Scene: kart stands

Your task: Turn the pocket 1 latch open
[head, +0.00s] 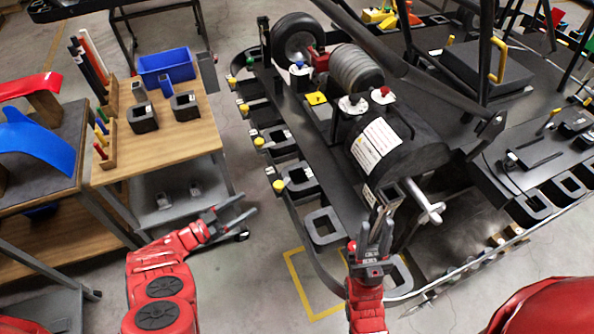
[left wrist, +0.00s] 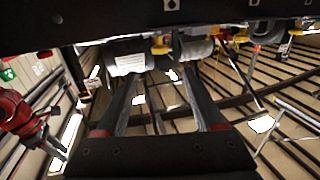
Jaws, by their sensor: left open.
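Along the left edge of the kart stand (head: 312,155) runs a row of black square pockets, such as the nearest one (head: 322,228). Yellow knobs sit beside them, including a near knob (head: 279,186) and one further back (head: 259,142). I cannot tell which belongs to pocket 1. My left gripper (head: 240,214) is open and empty, left of the near knob and apart from it. Its spread fingers (left wrist: 158,85) also show in the left wrist view, with a small yellow part (left wrist: 160,46) beyond them. My right gripper (head: 375,238) points up beside the stand's near end; its finger gap is unclear.
A wooden table (head: 165,145) with a blue bin (head: 167,66) and black blocks stands at left. A side table holds a blue curved panel (head: 38,140). A yellow floor outline (head: 296,282) lies by the stand. Bare floor separates the table and stand.

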